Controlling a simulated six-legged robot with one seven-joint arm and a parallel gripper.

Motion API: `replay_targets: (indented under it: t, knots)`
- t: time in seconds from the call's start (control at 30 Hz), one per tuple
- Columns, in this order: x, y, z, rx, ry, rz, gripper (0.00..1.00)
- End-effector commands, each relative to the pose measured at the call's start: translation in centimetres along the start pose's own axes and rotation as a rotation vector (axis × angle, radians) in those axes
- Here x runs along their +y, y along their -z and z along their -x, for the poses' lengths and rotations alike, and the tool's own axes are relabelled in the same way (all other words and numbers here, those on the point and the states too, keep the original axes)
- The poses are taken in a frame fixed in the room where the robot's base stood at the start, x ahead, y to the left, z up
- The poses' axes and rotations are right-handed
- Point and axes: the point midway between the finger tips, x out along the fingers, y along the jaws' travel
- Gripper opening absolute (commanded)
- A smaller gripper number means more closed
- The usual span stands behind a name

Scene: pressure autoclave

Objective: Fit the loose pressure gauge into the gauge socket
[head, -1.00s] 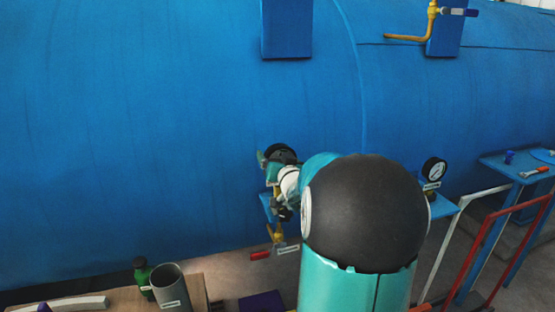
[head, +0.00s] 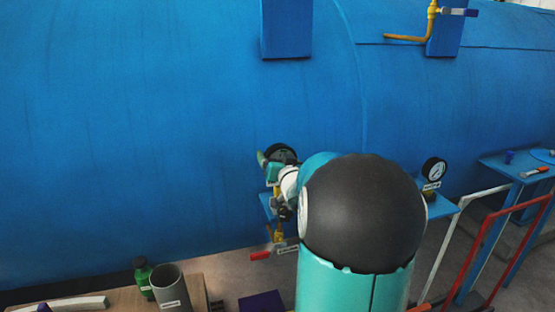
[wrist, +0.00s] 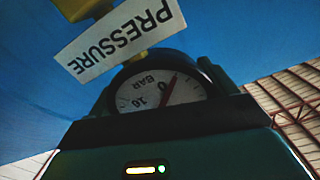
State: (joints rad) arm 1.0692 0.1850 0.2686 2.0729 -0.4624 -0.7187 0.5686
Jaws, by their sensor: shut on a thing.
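The loose pressure gauge (wrist: 160,90) has a white dial marked BAR in a dark round case. In the wrist view it sits between the fingers of my gripper (wrist: 160,92), which is shut on it. In the head view the gauge (head: 281,153) shows as a dark disc beside my gripper (head: 272,166), against the blue vessel. A white PRESSURE label (wrist: 120,40) appears inverted next to the gauge, with yellow brass pieces around it. Brass pipework (head: 278,234) stands below my gripper. My arm hides part of this area, and I cannot tell whether the gauge is seated in the socket.
A red valve handle (head: 260,255) sticks out low beside the brass pipework. Another gauge (head: 434,170) stands on a blue bracket to the right. A green bottle (head: 143,277) and a grey cup (head: 170,288) stand at lower left. Red and white rails (head: 500,235) are at right.

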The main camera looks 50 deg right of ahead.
Motion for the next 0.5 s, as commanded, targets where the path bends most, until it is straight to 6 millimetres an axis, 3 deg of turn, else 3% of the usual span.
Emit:
replay_targets:
  t: [0.5]
  knots:
    - [0.20,-0.82,-0.04,0.002,0.001,0.001,0.46]
